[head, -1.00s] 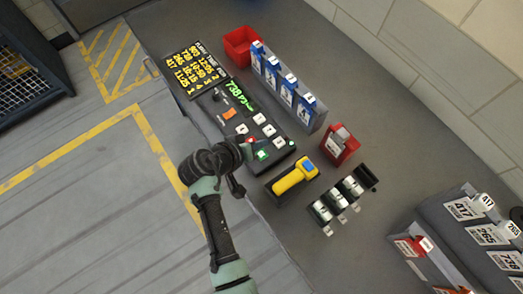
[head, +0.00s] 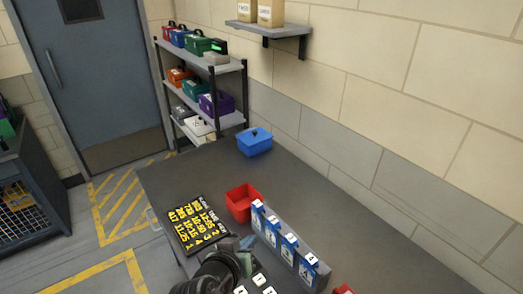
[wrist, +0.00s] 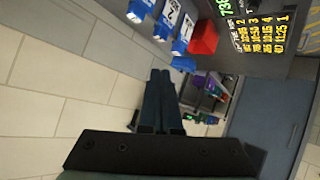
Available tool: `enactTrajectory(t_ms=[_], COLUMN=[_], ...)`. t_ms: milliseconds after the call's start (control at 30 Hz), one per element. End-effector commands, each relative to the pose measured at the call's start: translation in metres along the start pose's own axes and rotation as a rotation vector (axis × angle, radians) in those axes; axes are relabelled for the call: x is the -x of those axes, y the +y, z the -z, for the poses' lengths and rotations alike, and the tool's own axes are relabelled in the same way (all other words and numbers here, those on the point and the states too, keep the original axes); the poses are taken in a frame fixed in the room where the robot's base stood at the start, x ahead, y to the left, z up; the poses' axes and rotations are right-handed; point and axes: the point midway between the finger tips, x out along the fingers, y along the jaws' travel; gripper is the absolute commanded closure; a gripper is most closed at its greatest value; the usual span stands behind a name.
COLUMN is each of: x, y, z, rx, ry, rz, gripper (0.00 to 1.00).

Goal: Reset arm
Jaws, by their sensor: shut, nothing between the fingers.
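My gripper (wrist: 160,75) is shut and empty in the wrist view, its two dark fingers side by side. In the head view my gripper (head: 246,243) shows at the bottom edge, above the control console, hiding part of it. The black schedule board (head: 197,222) with yellow numbers is just to its left, and the open red bin (head: 243,202) is just beyond it. No contact with either can be made out.
A rack of blue tagged holders (head: 290,247) stands right of my gripper. A blue box (head: 254,141) sits at the table's far end. A shelf unit (head: 205,70) with coloured boxes stands behind. The grey table (head: 350,235) is clear towards the wall.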

Motion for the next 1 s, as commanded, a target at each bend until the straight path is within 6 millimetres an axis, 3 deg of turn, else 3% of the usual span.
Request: enactTrajectory(t_ms=[33, 200, 367, 500, 600, 700, 800, 900, 1000], x=[0.011, 0.065, 0.141, 0.224, 0.286, 0.338, 0.376, 0.398, 0.405], y=[0.008, 0.040, 0.081, 0.122, 0.149, 0.171, 0.185, 0.192, 0.195], z=[0.040, 0.155, 0.243, 0.299, 0.324, 0.335, 0.339, 0.340, 0.340], rx=[-0.044, -0.149, -0.222, -0.266, -0.286, -0.298, -0.302, -0.304, -0.303], ry=[0.086, 0.372, 0.657, 0.914, 1.091, 1.235, 1.338, 1.396, 1.416], rz=[0.023, 0.096, 0.139, 0.154, 0.156, 0.152, 0.146, 0.143, 0.140], gripper=[1.00, 1.00, 1.00, 1.00, 1.00, 1.00, 1.00, 1.00, 1.00])
